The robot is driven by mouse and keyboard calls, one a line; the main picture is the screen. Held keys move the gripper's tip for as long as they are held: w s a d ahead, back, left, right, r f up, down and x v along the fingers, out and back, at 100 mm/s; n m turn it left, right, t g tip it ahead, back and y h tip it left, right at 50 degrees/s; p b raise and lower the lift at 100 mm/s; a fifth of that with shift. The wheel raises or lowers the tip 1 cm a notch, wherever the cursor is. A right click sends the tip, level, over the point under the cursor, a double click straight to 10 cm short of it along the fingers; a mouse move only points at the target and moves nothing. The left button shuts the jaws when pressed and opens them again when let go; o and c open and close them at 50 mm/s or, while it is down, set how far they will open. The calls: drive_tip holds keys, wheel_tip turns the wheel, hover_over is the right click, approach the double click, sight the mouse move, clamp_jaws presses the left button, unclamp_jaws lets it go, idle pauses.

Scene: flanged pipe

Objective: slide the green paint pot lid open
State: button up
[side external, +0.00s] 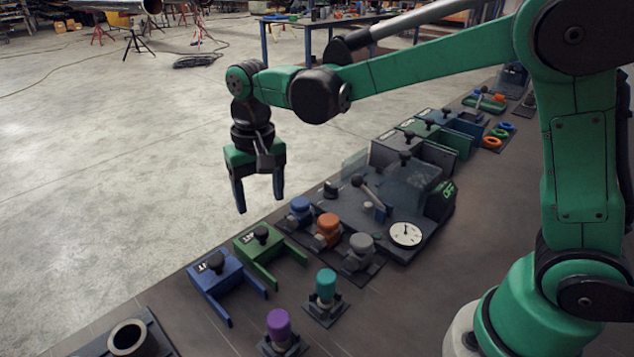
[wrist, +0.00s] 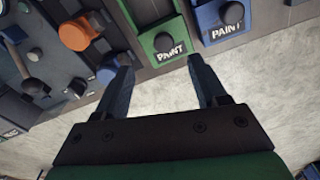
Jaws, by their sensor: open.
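The green paint pot (side external: 268,253) has a lid with a black knob (side external: 261,234) and a white label, partly hidden by the knob. Two green rails stick out from it toward the lower right. In the wrist view the green pot (wrist: 158,22) is at the top, with its knob and the word PAINT facing me. My gripper (side external: 260,204) is open and empty, above and apart from the pot, fingers pointing down. In the wrist view the gripper (wrist: 160,60) has the pot's labelled edge just beyond the gap between its fingers.
A matching blue paint pot (side external: 215,275) stands to the left of the green one. Blue, orange and grey capped items (side external: 328,228) stand close on its right, by a gauge (side external: 405,234). Teal (side external: 326,285) and purple (side external: 279,325) ones stand in front. Open floor lies behind.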

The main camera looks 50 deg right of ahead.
sight(261, 229)
drive_tip(key=shift+w+a+f, duration=0.25)
drive_tip(key=shift+f, duration=2.9)
clamp_jaws()
